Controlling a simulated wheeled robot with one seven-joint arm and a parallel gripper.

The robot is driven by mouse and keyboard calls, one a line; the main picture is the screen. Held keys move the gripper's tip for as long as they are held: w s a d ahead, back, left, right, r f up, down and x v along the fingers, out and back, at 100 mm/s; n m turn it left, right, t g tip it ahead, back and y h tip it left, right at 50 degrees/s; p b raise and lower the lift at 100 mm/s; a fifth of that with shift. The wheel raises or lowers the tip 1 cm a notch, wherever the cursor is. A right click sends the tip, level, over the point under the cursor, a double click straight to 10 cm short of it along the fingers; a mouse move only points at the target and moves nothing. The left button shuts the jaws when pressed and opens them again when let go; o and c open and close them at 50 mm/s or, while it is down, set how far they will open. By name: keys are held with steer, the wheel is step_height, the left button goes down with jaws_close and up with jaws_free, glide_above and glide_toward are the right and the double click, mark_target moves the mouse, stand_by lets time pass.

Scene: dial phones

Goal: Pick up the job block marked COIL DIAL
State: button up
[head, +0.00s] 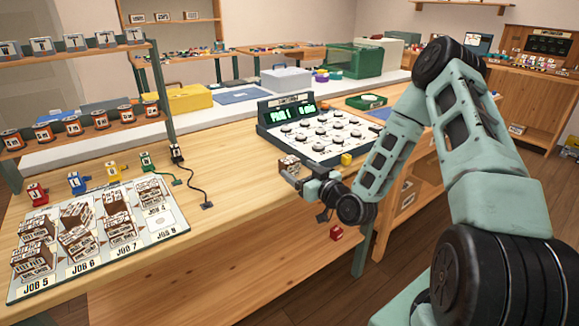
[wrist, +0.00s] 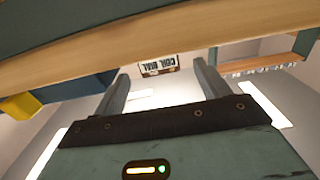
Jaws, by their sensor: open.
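The job block marked COIL DIAL (wrist: 158,66) shows its label upside down in the wrist view, between and just beyond the fingertips of my gripper (wrist: 160,76). In the head view the small brown block (head: 289,163) is at the bench's near edge, right at my gripper (head: 297,179). Its label is too small to read there. My gripper's two fingers are apart, and the block's sides look clear of them. Whether the fingers reach alongside the block, I cannot tell.
A board marked JOB 5 to JOB 8 (head: 150,238) holds stacked labelled blocks at left. A red block (head: 336,233) is below the bench edge. Bare bench wood (head: 235,195) lies left of my gripper.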

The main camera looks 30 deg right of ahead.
mark_target(294, 165)
steer(key=shift+w+a+r+p, duration=0.1)
steer(key=shift+w+p, duration=0.35)
steer(key=shift+w, duration=2.75)
steer(key=c, duration=1.1)
